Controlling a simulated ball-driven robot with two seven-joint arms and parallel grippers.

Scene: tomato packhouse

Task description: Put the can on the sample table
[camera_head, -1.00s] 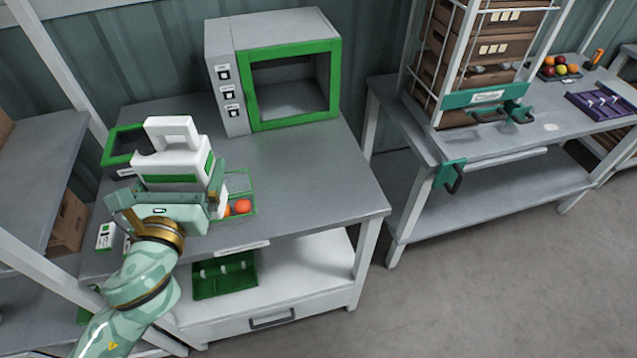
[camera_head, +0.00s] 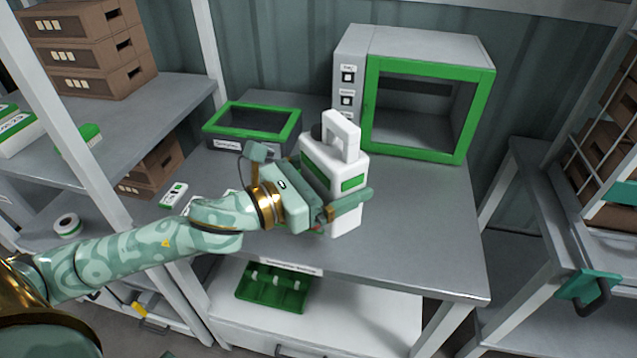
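The can (camera_head: 346,212) is a white canister with a green label and a loop handle on top. It stands upright in my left gripper (camera_head: 335,190), whose front finger lies across its lower side; the far finger is mostly hidden. The can is over the middle of the sample table (camera_head: 430,225), a grey-topped bench. Its bottom is near the tabletop, and I cannot tell whether it touches. My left arm reaches in from the left. My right gripper is not in view.
A white oven-like box with a green-framed door (camera_head: 440,65) stands at the table's back right. A green-rimmed container (camera_head: 222,128) is at the back left. A small white-and-green box (camera_head: 173,195) lies near the left edge. The tabletop's right front is clear.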

